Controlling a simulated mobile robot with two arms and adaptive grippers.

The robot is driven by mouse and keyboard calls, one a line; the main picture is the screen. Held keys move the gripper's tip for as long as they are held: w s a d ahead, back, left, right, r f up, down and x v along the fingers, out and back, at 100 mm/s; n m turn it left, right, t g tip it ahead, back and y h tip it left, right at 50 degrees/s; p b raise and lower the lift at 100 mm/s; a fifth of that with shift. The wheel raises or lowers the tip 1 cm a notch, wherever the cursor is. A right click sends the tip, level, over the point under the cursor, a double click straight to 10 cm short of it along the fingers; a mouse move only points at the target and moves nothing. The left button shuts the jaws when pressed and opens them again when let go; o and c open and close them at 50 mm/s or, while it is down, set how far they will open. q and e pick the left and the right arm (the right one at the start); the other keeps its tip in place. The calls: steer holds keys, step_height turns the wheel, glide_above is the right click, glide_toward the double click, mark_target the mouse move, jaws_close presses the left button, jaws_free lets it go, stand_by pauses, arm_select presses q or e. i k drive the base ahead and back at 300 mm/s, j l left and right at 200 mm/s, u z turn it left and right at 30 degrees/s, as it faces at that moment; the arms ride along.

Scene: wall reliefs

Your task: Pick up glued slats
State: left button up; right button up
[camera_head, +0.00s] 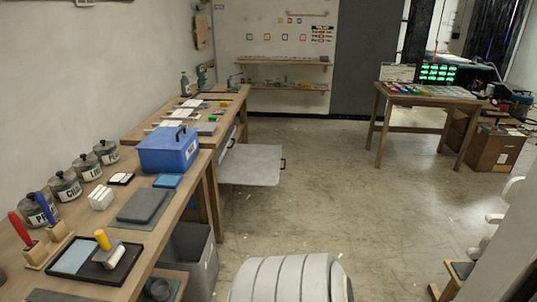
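I cannot make out the glued slats for certain. A small white block with lines across it (101,197) sits on the left workbench (190,205); at this size I cannot tell whether it is made of slats. Neither of my grippers shows in the head view.
A blue box (168,150), several labelled jars and a black tray (123,268) occupy the left workbench. A grey bin (205,262) stands beside it, and an open drawer (252,165) juts out. A wooden table (425,101) stands far right. The middle floor is clear.

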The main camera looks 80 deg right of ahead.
mark_target(102, 197)
steer(key=l+z, duration=0.15)
steer(key=z, duration=0.25)
steer(key=l+z, duration=0.15)
steer(key=z, duration=0.25)
steer(key=l+z, duration=0.1)
steer(key=z, duration=0.3)
steer(key=l+z, duration=0.15)
steer(key=z, duration=0.25)
steer(key=i+l+z, duration=0.35)
steer(key=l, duration=0.35)
steer(key=i+l+z, duration=0.35)
steer(key=i+l, duration=0.2)
